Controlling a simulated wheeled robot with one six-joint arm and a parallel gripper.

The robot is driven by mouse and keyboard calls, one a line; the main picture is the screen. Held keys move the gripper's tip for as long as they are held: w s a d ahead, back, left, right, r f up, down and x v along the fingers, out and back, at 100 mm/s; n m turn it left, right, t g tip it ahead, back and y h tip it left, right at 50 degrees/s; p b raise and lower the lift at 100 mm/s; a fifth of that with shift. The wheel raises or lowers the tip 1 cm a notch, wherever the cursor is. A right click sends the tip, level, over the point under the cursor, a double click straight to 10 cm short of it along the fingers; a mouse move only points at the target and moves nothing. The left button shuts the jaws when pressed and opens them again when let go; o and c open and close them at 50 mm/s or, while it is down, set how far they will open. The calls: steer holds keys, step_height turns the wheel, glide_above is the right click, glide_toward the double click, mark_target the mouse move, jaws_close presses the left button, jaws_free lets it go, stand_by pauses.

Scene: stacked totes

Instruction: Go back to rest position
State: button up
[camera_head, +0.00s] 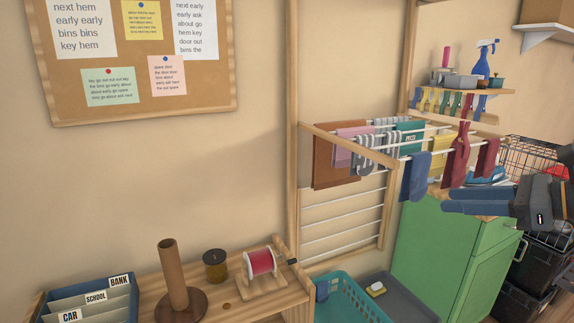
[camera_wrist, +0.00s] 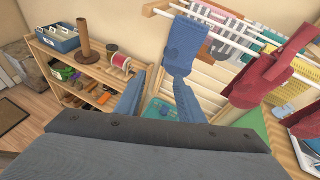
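My gripper (camera_head: 446,200) is at the right in the head view, in front of the green cabinet (camera_head: 440,245) and below the wall drying rack (camera_head: 378,165). In the wrist view my gripper (camera_wrist: 159,76) has its two fingers apart, with nothing seen between them. A blue cloth (camera_head: 415,177) hangs from the rack's front. It also shows in the wrist view (camera_wrist: 188,42), just above the right fingertip; I cannot tell whether they touch.
Dark red cloths (camera_head: 456,158) hang beside the blue one. A wooden shelf (camera_wrist: 85,80) with a spool and file box stands left. A teal basket (camera_head: 345,298) is on the floor. A wire basket (camera_head: 530,160) and dark crates are far right.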

steer(key=s+a+f+n+g+h, duration=0.3)
steer(key=a+f+n, duration=0.6)
steer(key=n, duration=0.4)
steer(key=s+a+f+n+g+h, duration=0.4)
steer(key=a+f+n+g+h, duration=0.2)
steer(key=a+f+n, duration=0.3)
steer(key=f+n, duration=0.1)
steer(key=n, duration=0.3)
steer(key=shift+s+a+n, duration=0.15)
steer(key=shift+a+n, duration=0.1)
steer(key=shift+n, duration=0.05)
steer(key=shift+f, duration=0.1)
